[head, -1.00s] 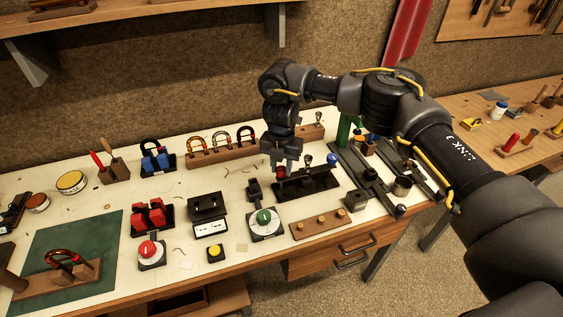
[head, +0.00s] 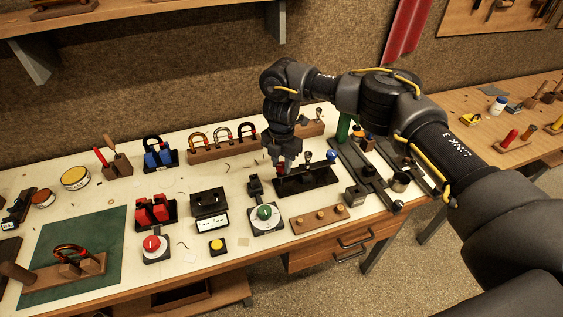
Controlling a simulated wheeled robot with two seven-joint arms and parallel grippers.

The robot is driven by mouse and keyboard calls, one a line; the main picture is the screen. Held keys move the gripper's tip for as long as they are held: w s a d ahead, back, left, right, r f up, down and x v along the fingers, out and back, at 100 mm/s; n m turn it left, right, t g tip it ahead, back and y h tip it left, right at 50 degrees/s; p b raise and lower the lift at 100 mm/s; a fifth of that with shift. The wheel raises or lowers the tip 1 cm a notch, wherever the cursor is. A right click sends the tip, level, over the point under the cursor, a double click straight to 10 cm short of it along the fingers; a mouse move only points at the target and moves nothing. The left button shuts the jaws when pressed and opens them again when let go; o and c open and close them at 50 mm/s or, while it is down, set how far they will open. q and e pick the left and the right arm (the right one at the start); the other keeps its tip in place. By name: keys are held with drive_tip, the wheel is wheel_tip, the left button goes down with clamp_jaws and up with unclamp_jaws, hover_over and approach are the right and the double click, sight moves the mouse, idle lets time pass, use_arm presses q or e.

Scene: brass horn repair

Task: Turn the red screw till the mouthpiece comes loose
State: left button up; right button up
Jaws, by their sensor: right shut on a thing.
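A long black fixture (head: 318,181) stands near the middle of the bench. The red screw (head: 281,169) is at its left end, mostly hidden by my right gripper (head: 281,163). My right gripper points down from above and is shut on the red screw. I cannot tell whether the mouthpiece is loose. My left gripper is not in view.
A green-knob dial box (head: 265,215) and a wooden peg block (head: 318,219) stand in front of the fixture. A dark metal rail jig (head: 367,178) is close on the right. A wooden rack with horseshoe-shaped tubes (head: 222,147) stands behind left.

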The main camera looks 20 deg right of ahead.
sight(281, 165)
drive_tip(key=o, duration=1)
drive_tip(key=shift+c, duration=0.2)
wheel_tip(281, 165, up, 11)
drive_tip(key=b, duration=0.1)
drive_tip(key=shift+a+f, duration=0.1)
